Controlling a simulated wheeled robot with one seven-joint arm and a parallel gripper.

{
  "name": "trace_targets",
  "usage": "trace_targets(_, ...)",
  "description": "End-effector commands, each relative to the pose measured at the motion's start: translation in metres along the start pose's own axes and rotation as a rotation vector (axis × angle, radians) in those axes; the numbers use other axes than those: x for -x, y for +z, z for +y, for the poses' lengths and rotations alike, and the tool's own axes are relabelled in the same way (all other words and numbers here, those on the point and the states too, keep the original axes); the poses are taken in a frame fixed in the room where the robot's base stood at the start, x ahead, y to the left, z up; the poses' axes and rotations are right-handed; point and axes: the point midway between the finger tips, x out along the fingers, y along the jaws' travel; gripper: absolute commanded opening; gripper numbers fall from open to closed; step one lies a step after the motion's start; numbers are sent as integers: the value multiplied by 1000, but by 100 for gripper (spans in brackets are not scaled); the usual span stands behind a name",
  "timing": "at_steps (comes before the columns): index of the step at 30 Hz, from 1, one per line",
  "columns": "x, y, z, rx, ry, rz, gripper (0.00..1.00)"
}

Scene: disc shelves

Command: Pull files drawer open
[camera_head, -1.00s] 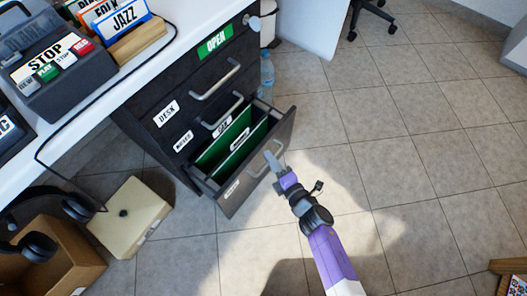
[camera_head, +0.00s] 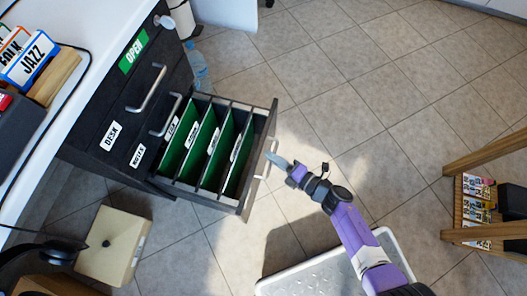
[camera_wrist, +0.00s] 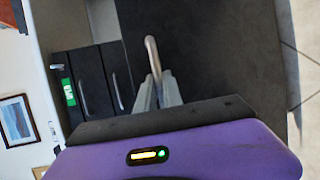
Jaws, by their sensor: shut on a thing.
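The files drawer (camera_head: 212,150) is the lowest drawer of the dark cabinet and stands far out of it. Green hanging files with white labels fill it. Its silver handle (camera_head: 268,158) is on the front panel. My gripper (camera_head: 278,160) is shut on the handle from the front side. In the wrist view the handle (camera_wrist: 152,55) rises from between the fingers (camera_wrist: 157,90), against the dark drawer front (camera_wrist: 215,50). The drawer's own label is not seen now.
The desk drawer (camera_head: 146,88) and notes drawer (camera_head: 170,115) above are shut. A beige box (camera_head: 112,245) stands on the floor at lower left. A wooden shelf (camera_head: 475,150) with discs stands at right. Tiled floor between is clear. A water bottle (camera_head: 198,68) stands behind the cabinet.

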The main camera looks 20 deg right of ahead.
Motion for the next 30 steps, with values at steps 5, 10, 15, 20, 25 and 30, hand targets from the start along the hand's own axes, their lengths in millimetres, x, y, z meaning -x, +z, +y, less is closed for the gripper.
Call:
trace_targets(5,8,3,-3,-1,-2,-1,0)
trace_targets(10,9,4,-3,-1,-3,-1,0)
trace_targets(15,9,4,-3,-1,-3,-2,0)
trace_targets(20,9,4,-3,-1,-2,-2,20)
trace_targets(25,9,4,-3,-1,-1,-1,20)
trace_targets(30,12,4,-2,-1,-2,-1,20)
